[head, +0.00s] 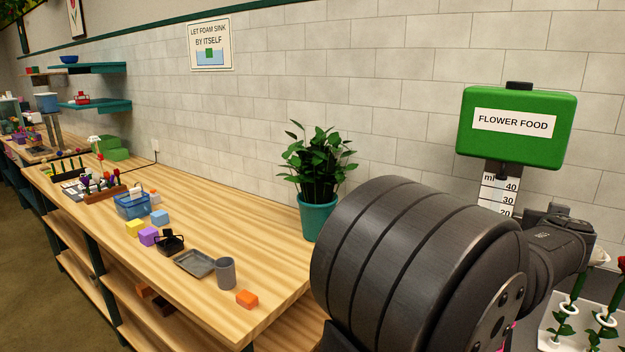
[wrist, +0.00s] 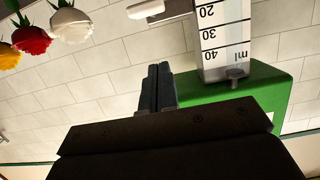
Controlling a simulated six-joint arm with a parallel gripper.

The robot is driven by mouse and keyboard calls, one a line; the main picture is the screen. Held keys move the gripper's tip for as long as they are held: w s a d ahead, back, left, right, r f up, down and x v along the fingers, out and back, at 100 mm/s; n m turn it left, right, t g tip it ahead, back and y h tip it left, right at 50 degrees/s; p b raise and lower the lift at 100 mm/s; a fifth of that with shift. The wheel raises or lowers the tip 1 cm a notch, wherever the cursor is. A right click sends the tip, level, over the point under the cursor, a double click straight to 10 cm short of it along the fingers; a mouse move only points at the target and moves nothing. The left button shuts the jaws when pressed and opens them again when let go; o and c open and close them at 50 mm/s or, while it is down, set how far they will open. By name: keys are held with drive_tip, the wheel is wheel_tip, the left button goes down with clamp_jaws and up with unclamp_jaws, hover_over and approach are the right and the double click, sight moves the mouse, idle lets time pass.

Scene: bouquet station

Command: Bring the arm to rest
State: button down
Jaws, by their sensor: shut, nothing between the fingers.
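In the wrist view my gripper (wrist: 158,88) has its two dark fingers together, with nothing seen between them. The green flower food dispenser (wrist: 262,88) and its white ml scale (wrist: 223,35) are just to the right of the fingers, upside down in that view. A gap to the scale shows, but I cannot judge its depth. In the head view my dark arm fills the lower right, in front of the dispenser (head: 516,127); the fingertips are not visible there.
A potted plant (head: 317,180) stands left of my arm by the wall. The wooden counter (head: 262,285) holds a grey cup (head: 225,273), a grey tray (head: 194,262), small blocks and a blue basket (head: 133,205). Roses (wrist: 72,24) hang into the wrist view's upper left.

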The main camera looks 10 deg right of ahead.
drive_tip(key=s+a+f, duration=0.7)
drive_tip(key=w+d+r, duration=0.6)
drive_tip(key=w+d, duration=0.3)
drive_tip(key=v, duration=1.1)
drive_tip(key=a+r+m+g+h, duration=0.1)
drive_tip(key=a+h, duration=0.1)
drive_tip(key=a, duration=0.8)
drive_tip(key=s+a+f+g+y, duration=0.2)
drive_tip(key=a+f, duration=0.5)
drive_tip(key=a, duration=0.4)
drive_tip(key=s+a+f+n+g+y, duration=0.1)
drive_tip(key=s+a+f+y, duration=0.2)
drive_tip(key=a+f, duration=0.5)
drive_tip(key=s+a, duration=0.1)
drive_tip(key=a, duration=0.2)
drive_tip(key=shift+g, duration=0.4)
